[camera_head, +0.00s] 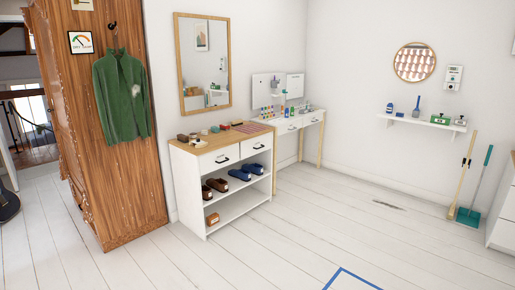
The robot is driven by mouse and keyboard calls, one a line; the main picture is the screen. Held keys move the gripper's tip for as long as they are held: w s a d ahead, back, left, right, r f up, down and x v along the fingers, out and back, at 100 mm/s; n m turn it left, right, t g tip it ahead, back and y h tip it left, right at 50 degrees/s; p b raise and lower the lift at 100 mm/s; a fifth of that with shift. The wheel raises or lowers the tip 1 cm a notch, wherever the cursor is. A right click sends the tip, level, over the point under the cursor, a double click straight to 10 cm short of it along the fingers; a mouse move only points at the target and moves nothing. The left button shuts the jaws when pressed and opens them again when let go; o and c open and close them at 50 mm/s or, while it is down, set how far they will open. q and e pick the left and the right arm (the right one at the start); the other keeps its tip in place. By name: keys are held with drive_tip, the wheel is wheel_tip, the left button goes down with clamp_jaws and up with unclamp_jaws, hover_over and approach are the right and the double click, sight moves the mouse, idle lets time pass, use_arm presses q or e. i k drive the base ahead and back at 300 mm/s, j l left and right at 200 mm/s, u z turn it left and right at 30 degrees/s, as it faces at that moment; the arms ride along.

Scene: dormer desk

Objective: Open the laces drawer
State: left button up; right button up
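A white shoe cabinet (187,186) with a wooden top stands against the wall left of the middle. Its upper part has two white drawers side by side, a left drawer (211,162) and a right drawer (248,149), each with a dark handle. Both look shut. I cannot read any label, so I cannot tell which one is the laces drawer. A white desk (285,128) behind it also has small drawers with dark handles, which look shut. Neither of my grippers is in view.
A wooden wardrobe (115,185) with a green jacket (122,95) stands at left. A broom (463,180) and a dustpan (468,216) lean at right. The floor (300,225) in front is clear.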

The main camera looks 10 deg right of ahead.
sight(252, 146)
drive_tip(key=i+l+z, duration=0.3)
drive_tip(key=i, duration=0.45)
drive_tip(key=i+z, duration=0.3)
drive_tip(key=i, duration=3.1)
drive_tip(key=j, duration=0.1)
